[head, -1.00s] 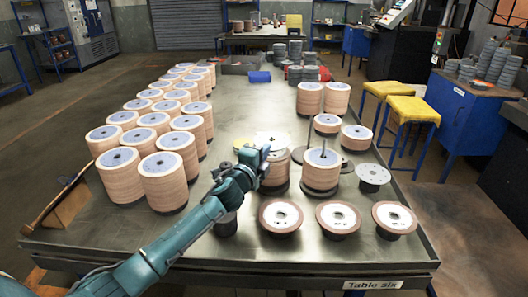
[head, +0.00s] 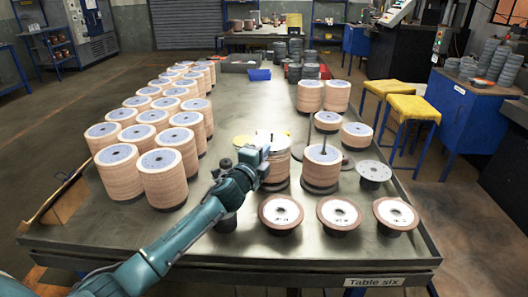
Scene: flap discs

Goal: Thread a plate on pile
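My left gripper (head: 266,152) reaches from the left to the rim of a pale plate (head: 276,138) at the top of a pile of flap discs (head: 278,171). The arm partly hides this pile, and the fingertips are too small to tell open from shut. A short dark rod tip shows at the plate; I cannot tell whether it passes through the plate's hole. A second pile (head: 321,170) stands just to the right on a dark base, with a thin rod (head: 324,136) rising from its middle. My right gripper is not in view.
Rows of tall disc piles (head: 163,179) fill the table's left side. Three single discs (head: 281,211) stand along the front. A grey flanged stand (head: 374,172) and shorter piles (head: 356,134) are at the right. Bare metal table (head: 230,110) lies behind.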

